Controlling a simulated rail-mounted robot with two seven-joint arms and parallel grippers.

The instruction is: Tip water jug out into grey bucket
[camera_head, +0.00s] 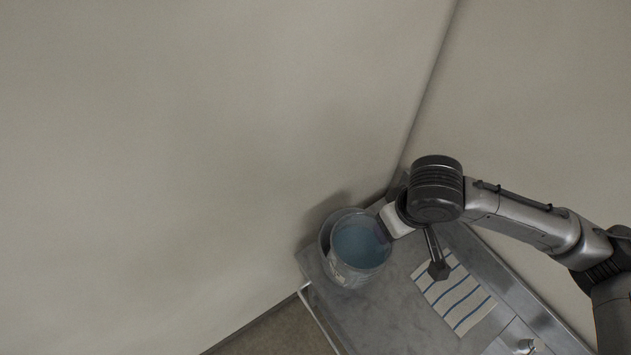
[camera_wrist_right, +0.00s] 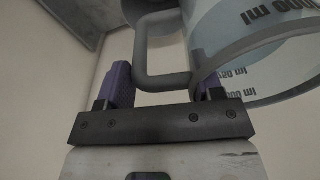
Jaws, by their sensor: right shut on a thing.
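The water jug (camera_head: 360,247) is clear, with blue water inside, at the back corner of the metal cart top. It also shows in the wrist view, where the clear jug (camera_wrist_right: 255,65) has dark ml markings and a grey handle (camera_wrist_right: 160,80). My right gripper (camera_wrist_right: 160,88) is shut on the jug; its purple fingers stand either side of the handle. In the head view the right gripper (camera_head: 385,229) is at the jug's right side. A grey rounded rim, seemingly the grey bucket (camera_head: 325,237), shows behind and left of the jug, mostly hidden. The jug's exact tilt is unclear.
A striped cloth (camera_head: 455,295) lies on the grey cart top (camera_head: 385,315), right of the jug. A raised metal edge runs along the cart's right side. Walls meet in a corner close behind. My left gripper is out of view.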

